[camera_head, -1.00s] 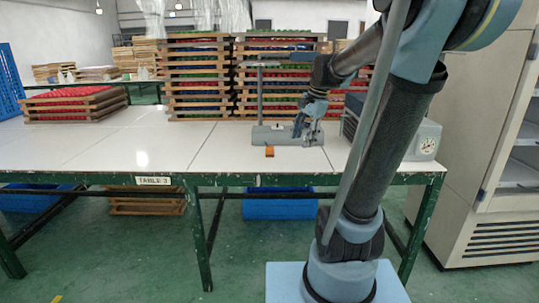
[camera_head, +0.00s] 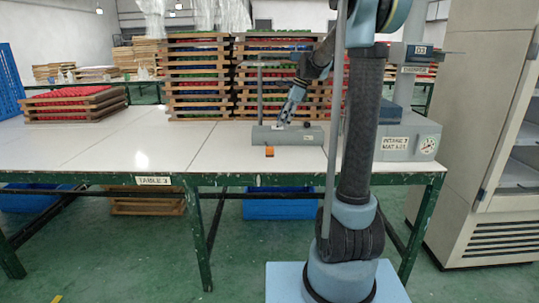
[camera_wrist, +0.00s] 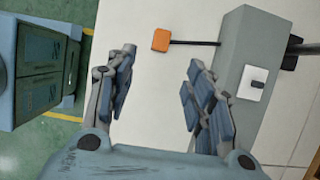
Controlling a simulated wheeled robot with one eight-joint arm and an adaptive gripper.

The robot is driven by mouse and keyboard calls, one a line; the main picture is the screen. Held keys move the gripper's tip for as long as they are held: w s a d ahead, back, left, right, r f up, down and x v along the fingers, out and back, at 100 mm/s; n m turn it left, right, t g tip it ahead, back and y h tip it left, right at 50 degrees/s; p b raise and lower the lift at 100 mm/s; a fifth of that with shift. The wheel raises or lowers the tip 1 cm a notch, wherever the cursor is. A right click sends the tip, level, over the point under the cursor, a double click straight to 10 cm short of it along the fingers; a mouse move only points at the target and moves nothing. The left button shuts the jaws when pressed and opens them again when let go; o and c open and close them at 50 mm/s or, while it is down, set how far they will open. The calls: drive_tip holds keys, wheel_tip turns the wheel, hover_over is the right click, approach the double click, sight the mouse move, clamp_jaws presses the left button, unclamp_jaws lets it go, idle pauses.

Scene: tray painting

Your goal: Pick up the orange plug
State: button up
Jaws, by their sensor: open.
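The orange plug (camera_head: 269,151) is a small block on the white table, just in front of the long grey box (camera_head: 300,136). In the wrist view the orange plug (camera_wrist: 161,40) lies at the top middle, and a thin dark rod joins it to the grey box (camera_wrist: 238,60). My gripper (camera_head: 284,122) is above the grey box in the head view. In the wrist view my gripper (camera_wrist: 158,68) is open and empty, its fingers wide apart. The plug shows beyond the fingertips, roughly between them and clear of both.
A grey machine with a dial (camera_head: 408,140) stands at the table's right end. Stacked wooden trays (camera_head: 198,80) stand at the back. A tray with red content (camera_head: 75,103) lies at the far left. The white table top (camera_head: 120,150) left of the plug is clear.

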approach(270, 147)
drive_tip(key=x, duration=0.5)
drive_tip(key=shift+s+d+f, duration=0.1)
drive_tip(key=shift+s+f, duration=0.15)
drive_tip(key=shift+f, duration=0.05)
drive_tip(key=shift+x, duration=2.6)
drive_tip(key=shift+w, duration=0.15)
drive_tip(key=c, duration=1.1)
